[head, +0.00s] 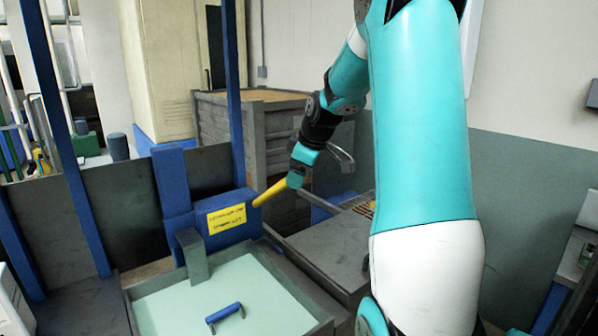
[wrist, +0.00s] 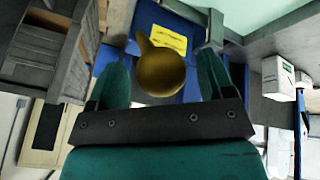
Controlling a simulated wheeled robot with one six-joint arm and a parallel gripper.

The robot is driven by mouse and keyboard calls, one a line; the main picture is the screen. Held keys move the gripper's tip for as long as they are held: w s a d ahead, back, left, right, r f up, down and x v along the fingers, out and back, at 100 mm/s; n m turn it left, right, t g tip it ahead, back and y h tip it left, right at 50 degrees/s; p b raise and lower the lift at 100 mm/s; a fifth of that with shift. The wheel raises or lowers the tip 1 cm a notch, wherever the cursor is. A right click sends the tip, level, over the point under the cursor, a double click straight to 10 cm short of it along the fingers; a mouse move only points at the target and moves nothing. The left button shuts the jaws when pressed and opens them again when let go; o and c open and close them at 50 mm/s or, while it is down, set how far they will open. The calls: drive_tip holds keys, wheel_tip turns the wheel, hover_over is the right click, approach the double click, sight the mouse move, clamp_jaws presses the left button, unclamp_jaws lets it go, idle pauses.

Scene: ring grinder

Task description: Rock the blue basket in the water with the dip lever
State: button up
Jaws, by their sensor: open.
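The yellow dip lever (head: 270,193) slants up and right from a blue housing (head: 222,206) with a yellow label. My gripper (head: 294,180) is at the lever's upper end in the head view. In the wrist view the lever's round end (wrist: 161,74) lies between the two open fingers of my gripper (wrist: 163,62), with gaps showing on both sides. Pale green water (head: 200,290) fills the tank below the housing. A blue handle (head: 225,313) shows at the water; the rest of the basket cannot be made out.
The tank's grey rim (head: 290,282) runs close below the lever. Blue posts (head: 236,95) rise behind the housing. A grey bench (head: 335,238) stands right of the tank, and a grey wood-like crate (head: 225,125) stands behind. My arm hides part of the right side.

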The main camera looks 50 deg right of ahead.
drive_tip(key=shift+w+f, duration=0.2)
drive_tip(key=shift+f, duration=0.2)
drive_tip(key=c, duration=1.2)
drive_tip(key=s+f+t+b, duration=0.1)
drive_tip(key=f+b, duration=0.2)
drive_tip(key=b, duration=0.2)
drive_tip(key=s+a+f+b, duration=0.1)
drive_tip(key=s+f+b, duration=0.1)
drive_tip(key=f+b, duration=0.2)
drive_tip(key=s+f+t+b, duration=0.1)
drive_tip(key=s+f+b, duration=0.1)
drive_tip(key=b, duration=0.4)
drive_tip(key=shift+s+a+f+t+h, duration=0.1)
drive_tip(key=shift+f+t+h, duration=0.05)
drive_tip(key=shift+f, duration=0.25)
drive_tip(key=shift+s+a+f+t+h, duration=0.1)
drive_tip(key=shift+f+t+h, duration=0.05)
drive_tip(key=shift+f, duration=0.25)
drive_tip(key=shift+c, duration=0.2)
drive_tip(key=o, duration=1.2)
drive_tip(key=shift+o, duration=0.2)
drive_tip(key=shift+r, duration=0.1)
